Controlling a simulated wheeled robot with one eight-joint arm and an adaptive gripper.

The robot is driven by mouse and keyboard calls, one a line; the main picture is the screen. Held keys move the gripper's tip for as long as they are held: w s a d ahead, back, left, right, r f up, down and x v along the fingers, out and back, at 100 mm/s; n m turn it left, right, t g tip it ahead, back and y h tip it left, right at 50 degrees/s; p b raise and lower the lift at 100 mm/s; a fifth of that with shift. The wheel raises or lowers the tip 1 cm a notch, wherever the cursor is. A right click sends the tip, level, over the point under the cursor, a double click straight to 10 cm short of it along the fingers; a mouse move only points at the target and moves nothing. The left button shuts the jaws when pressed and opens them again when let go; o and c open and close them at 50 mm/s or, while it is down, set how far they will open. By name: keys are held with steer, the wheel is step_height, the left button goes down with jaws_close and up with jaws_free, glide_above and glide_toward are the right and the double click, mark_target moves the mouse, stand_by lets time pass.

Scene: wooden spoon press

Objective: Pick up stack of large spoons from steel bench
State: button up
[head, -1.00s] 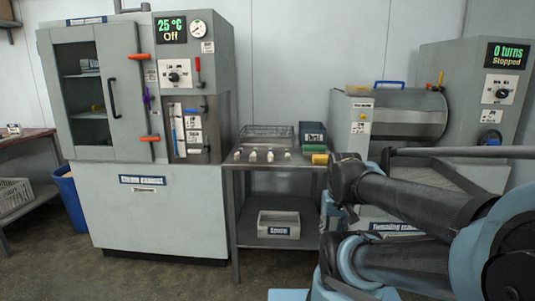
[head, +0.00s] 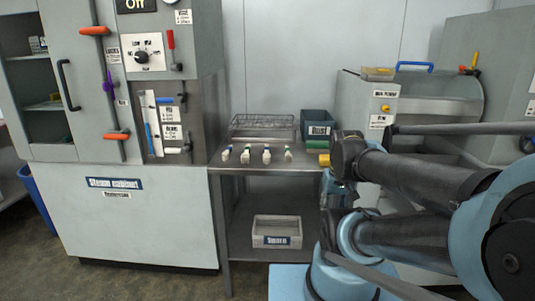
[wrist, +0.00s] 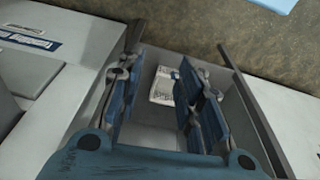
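The steel bench (head: 228,166) stands between the steam cabinet and the drum machine in the head view. Several small pale stacks lie in a row on its top, among them one at the left (head: 226,153) and one at the right (head: 288,154). They are too small to tell which is the stack of large spoons. My gripper is mostly hidden by my arm in the head view. In the wrist view my gripper (wrist: 162,112) points downward with its blue fingers well apart and nothing held between them. No spoon stack is recognisable there.
A wire rack (head: 262,127), a dark bin (head: 319,126) and a yellow block (head: 324,160) are at the bench's back and right. A pale labelled bin (head: 277,231) sits on the lower shelf. The steam cabinet (head: 150,225) closes off the left, the drum machine (head: 440,100) the right.

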steer(key=shift+w, duration=0.15)
steer(key=shift+o, duration=0.9)
steer(key=shift+a+r, duration=0.1)
step_height(320, 180, up, 24)
steer(key=g, duration=0.2)
glide_above(267, 151)
step_height(267, 151, down, 11)
steer(key=shift+a+f, duration=0.1)
steer(key=shift+f, duration=2.75)
jaws_close()
